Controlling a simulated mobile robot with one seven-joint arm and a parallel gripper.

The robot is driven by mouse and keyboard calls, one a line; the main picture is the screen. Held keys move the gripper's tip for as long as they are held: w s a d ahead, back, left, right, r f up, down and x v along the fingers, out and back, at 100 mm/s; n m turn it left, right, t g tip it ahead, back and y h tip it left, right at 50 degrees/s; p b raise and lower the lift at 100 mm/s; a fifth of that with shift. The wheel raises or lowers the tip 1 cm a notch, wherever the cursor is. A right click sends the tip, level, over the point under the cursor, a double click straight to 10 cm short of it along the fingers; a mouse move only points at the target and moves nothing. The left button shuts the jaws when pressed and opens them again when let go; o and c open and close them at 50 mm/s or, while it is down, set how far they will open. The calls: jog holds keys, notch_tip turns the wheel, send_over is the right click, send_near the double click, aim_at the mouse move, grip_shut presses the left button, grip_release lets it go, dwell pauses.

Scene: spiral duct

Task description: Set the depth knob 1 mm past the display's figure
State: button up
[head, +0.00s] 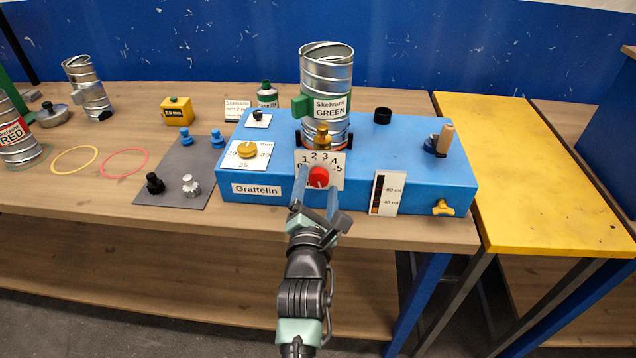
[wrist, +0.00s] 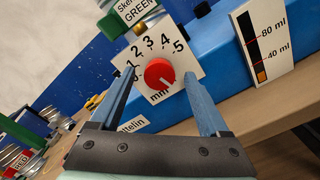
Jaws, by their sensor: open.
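The depth knob (head: 319,178) is a red round knob on a white dial plate (head: 338,160) marked 0 to 5 and mm, on the front of the blue machine (head: 420,160). My gripper (head: 317,198) is open, just in front of the dial. In the wrist view the red knob (wrist: 159,73) appears between the open fingers (wrist: 160,82), and I see no clear grip on it. A small pale mark shows on the knob, but its exact reading I cannot tell. The yellow display box (head: 176,111) stands at the back left; its figure looks like 2.6 or 2.8 mm.
A GREEN-labelled duct (head: 327,85) stands on the machine above the dial. A yellow knob (head: 248,149) on a 20 to 30 scale is left, a ml gauge (head: 386,193) right. A grey mat (head: 170,165) holds small knobs. Room in front of the machine is free.

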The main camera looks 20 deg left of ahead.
jog(key=shift+w+a, duration=0.15)
jog(key=shift+w, duration=0.25)
grip_shut()
